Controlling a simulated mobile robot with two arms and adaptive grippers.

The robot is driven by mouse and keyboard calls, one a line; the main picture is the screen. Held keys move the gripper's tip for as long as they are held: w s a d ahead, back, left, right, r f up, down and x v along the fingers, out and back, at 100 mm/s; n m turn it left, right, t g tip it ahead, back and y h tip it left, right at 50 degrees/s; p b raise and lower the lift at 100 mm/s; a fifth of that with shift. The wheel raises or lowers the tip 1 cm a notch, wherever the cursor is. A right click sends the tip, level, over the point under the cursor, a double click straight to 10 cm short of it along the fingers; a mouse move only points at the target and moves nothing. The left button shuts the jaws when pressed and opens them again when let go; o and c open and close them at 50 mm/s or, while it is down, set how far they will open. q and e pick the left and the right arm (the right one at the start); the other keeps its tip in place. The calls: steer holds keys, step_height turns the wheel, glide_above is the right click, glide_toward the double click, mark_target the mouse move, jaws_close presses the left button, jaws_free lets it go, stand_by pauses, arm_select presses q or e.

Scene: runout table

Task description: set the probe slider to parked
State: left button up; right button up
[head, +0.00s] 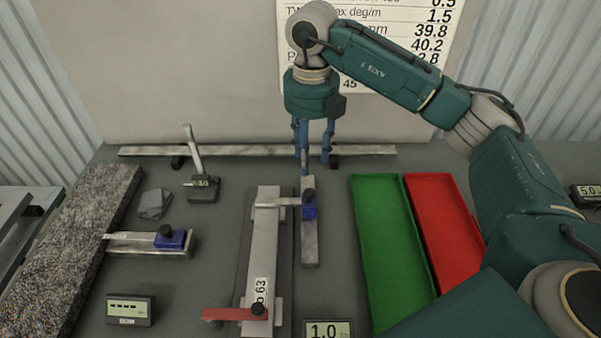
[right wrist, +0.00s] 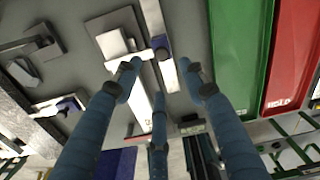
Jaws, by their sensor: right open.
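A blue slider block with a black knob (head: 309,209) sits on an upright-running metal rail (head: 309,245) at mid-table, a thin bar reaching left from it over a long metal profile (head: 262,240). The block also shows in the right wrist view (right wrist: 161,44). A second blue block with a black knob (head: 178,240) sits on a short rail at the left, beside a speckled slab. I cannot tell from markings which is the probe slider. My right gripper (head: 312,165) is open and empty, fingers pointing down around the rail's far end, beyond the block. My left gripper is not in view.
A green tray (head: 371,185) and a red tray (head: 421,185) lie right of the rail. A red clamp arm (head: 228,314) and a display (head: 328,330) are near the front. A small gauge stand (head: 203,190) stands behind left. A long bar (head: 230,151) crosses the back.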

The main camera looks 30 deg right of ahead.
mark_target(309, 191)
steer(key=f+p, duration=0.1)
steer(key=f, duration=0.1)
steer(key=s+f, duration=0.1)
steer(key=shift+f+p, duration=0.35)
steer(key=shift+f, duration=0.05)
steer(key=f, duration=0.1)
steer(key=f+p, duration=0.1)
steer(key=f, duration=0.3)
steer(key=shift+w+f+p, duration=0.25)
steer(key=shift+p, duration=0.05)
steer(key=shift+f, duration=0.4)
steer(key=shift+c, duration=0.3)
jaws_close()
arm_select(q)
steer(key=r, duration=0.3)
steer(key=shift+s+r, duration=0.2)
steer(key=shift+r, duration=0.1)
